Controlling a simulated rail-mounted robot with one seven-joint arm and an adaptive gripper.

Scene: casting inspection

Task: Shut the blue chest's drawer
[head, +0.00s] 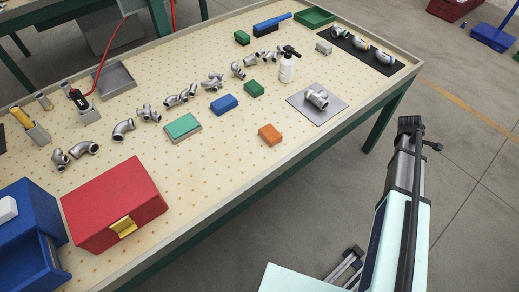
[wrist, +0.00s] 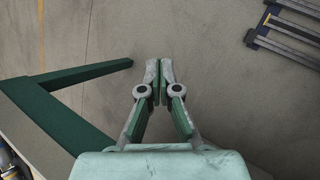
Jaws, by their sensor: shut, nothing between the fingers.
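The blue chest (head: 22,208) stands at the near left end of the table in the head view, cut off by the picture's edge. Its drawer (head: 38,262) sticks out toward the table's front edge, and I see into its open top. The drawer's front is partly out of frame. My gripper (wrist: 160,70) shows in the wrist view, with its fingertips together and nothing between them. It is over the bare floor beside the green table frame, apart from the chest. The chest is not in the wrist view.
A red box (head: 115,200) with a yellow clasp stands right beside the chest. A white block (head: 7,209) lies on the chest. Pipe fittings, coloured blocks and a white bottle (head: 286,69) are spread over the table. A green frame (wrist: 60,110) is left of my gripper.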

